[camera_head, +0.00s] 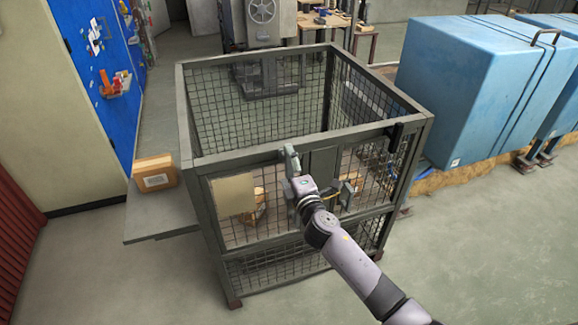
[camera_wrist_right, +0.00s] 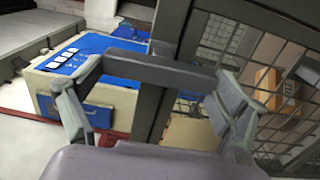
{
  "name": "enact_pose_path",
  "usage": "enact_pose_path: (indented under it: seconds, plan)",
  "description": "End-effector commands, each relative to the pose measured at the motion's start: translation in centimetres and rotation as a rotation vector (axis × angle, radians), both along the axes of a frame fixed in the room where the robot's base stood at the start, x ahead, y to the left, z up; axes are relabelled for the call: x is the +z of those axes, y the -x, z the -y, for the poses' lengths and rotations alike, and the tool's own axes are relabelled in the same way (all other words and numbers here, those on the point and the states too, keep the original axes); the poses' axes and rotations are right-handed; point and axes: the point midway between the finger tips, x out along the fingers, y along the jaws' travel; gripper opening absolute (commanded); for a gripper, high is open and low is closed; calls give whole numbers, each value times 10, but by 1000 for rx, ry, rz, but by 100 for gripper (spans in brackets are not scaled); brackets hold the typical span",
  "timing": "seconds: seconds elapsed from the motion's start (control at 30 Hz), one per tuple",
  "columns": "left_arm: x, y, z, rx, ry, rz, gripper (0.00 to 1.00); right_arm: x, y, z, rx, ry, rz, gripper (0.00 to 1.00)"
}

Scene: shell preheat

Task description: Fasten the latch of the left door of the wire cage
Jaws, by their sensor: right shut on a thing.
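The wire cage (camera_head: 190,200) has a dark frame, mesh walls and an open top. Its left door (camera_head: 272,182) carries a beige sheet at the front left and looks about level with the frame; a gap cannot be judged. My right gripper (camera_head: 320,174) is at the middle of the front, by a dark upright panel. In the right wrist view its two fingers (camera_wrist_right: 150,85) are well apart, shut on the ends of a dark grey bar (camera_wrist_right: 160,72), apparently the latch. Whether the latch is engaged cannot be told. My left gripper is out of view.
Brown boxes (camera_wrist_right: 265,84) show behind the mesh. A cardboard box (camera_head: 155,171) lies on a grey surface to the left of the cage. Large blue blocks (camera_head: 480,80) stand at the right. The floor in front is clear.

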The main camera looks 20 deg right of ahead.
Motion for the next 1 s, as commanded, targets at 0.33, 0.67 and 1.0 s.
enact_pose_path:
  seconds: [0.33,0.67,1.0]
  plan:
    - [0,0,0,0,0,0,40,-1,0,0,0,5,-2,100]
    - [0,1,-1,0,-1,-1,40,-1,8,1,0,4,-1,100]
    - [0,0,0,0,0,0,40,-2,73,2,2,3,-4,100]
